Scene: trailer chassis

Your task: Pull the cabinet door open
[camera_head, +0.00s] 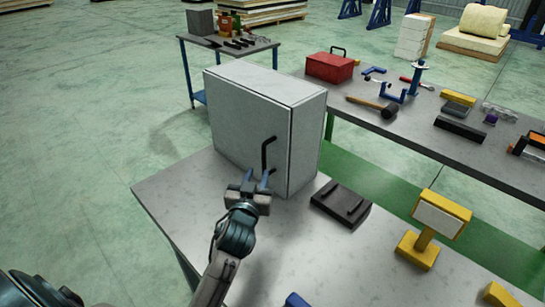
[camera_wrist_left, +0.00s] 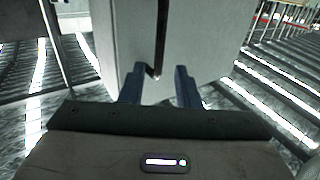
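A grey cabinet (camera_head: 250,125) stands upright on the near table, its door shut as far as I can see. The door carries a black bar handle (camera_head: 266,154) near its right edge. My left gripper (camera_head: 257,178) is in front of the door at the lower end of the handle. In the left wrist view, the two blue fingers (camera_wrist_left: 160,88) are apart, with the handle (camera_wrist_left: 161,40) rising between and beyond their tips. I see no finger touching the handle. The door face (camera_wrist_left: 118,45) fills the middle of that view. My right gripper is not in view.
A black tray-like part (camera_head: 341,204) lies right of the cabinet, and a yellow stand (camera_head: 430,232) is farther right. A bench behind holds a red toolbox (camera_head: 330,66) and a mallet (camera_head: 373,105). The near table (camera_head: 180,195) is clear left of the gripper.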

